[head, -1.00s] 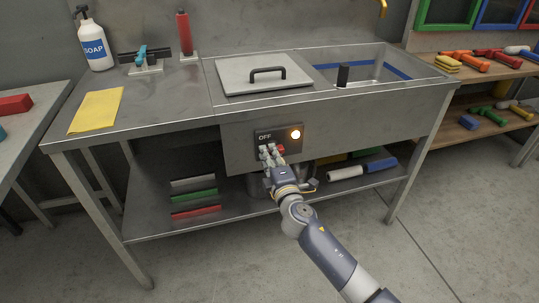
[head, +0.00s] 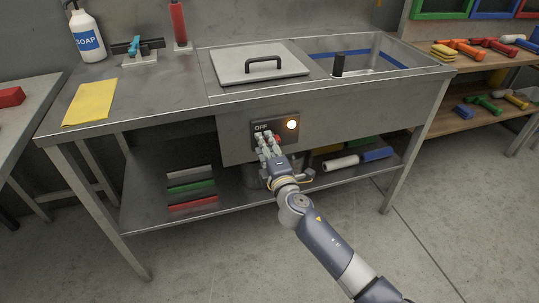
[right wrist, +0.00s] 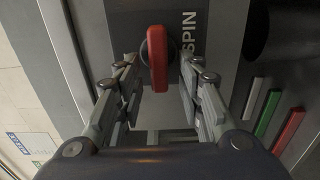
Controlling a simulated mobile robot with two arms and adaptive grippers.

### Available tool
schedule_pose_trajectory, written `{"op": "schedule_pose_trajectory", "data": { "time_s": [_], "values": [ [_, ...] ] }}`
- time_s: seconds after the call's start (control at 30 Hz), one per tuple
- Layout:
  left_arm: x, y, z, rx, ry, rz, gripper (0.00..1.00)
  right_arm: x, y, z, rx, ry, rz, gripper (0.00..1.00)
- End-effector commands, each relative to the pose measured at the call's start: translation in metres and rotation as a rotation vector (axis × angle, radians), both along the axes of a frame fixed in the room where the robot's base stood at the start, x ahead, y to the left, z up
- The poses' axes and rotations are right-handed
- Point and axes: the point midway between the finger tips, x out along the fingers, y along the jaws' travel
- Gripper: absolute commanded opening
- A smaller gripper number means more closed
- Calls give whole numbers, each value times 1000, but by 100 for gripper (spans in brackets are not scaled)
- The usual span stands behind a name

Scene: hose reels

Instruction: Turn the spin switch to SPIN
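The red spin switch (head: 278,139) is on a dark panel (head: 256,126) on the sink bench's front. An OFF label is at the panel's upper left, and a round lamp (head: 292,125) glows at the upper right. In the right wrist view the red switch handle (right wrist: 157,58) runs up and down the picture, with the SPIN label (right wrist: 189,33) to its right. My right gripper (head: 267,140) is open at the panel and partly covers it. In the wrist view its fingertips (right wrist: 160,68) stand either side of the handle, with gaps showing. My left gripper is out of view.
A lidded sink (head: 335,78) is above the panel. The lower shelf (head: 150,215) holds coloured bars and rolls below my gripper. A soap bottle (head: 87,36) and yellow cloth (head: 90,103) are on the bench top. The floor in front is clear.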

Motion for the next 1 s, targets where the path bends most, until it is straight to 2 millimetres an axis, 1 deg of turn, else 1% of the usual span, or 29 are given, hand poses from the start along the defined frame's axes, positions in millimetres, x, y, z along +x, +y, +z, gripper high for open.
{"op": "schedule_pose_trajectory", "data": {
  "time_s": [0.17, 0.5, 0.7, 0.83, 1.0],
  "values": [
    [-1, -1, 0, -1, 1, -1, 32, -18, -6, -1, 0, 1, 1, 35],
    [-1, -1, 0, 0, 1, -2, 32, -76, -24, -2, -1, 4, 2, 35],
    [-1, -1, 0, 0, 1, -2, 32, -102, -33, -2, -2, 3, 2, 35],
    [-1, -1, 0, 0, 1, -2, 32, -110, -36, -2, -3, 1, 1, 35],
    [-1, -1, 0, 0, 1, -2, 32, -112, -36, -1, -3, 1, 1, 35]
  ]
}}
